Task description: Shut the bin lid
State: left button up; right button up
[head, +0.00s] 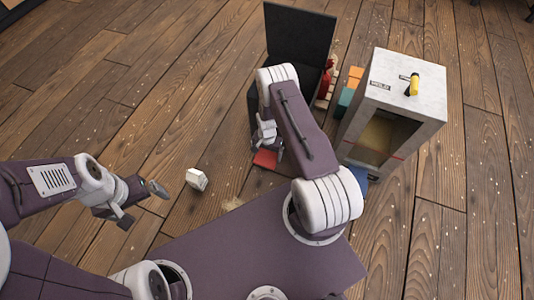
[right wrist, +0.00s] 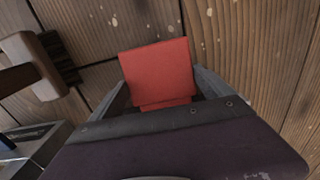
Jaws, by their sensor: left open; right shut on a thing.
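The bin (head: 254,112) is dark and stands behind my right arm, which hides most of it. Its black lid (head: 300,38) stands raised at the back, so the bin is open. My right gripper (head: 268,148) is low at the near side of the bin, shut on a flat red block (head: 265,159). In the right wrist view the red block (right wrist: 157,70) sits between the two fingers (right wrist: 160,97). My left gripper (head: 142,204) is open and empty, far to the left of the bin.
A pale cabinet (head: 438,112) with an open front and a yellow-handled item (head: 412,84) on top stands at right. A red bottle (head: 328,77) and orange and green blocks (head: 346,97) lie between. A white lump (head: 196,179) is on the wooden floor, which is clear at left.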

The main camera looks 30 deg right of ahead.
jog(key=shift+w+d+r, duration=0.15)
jog(key=shift+w+d, duration=0.1)
jog(key=shift+w, duration=0.1)
dwell(0.4)
jog(key=o, duration=1.8)
jog(key=shift+s, duration=0.15)
notch_tip(320, 180, up, 9)
jog(key=p, duration=0.6)
jog(key=shift+p, duration=0.4)
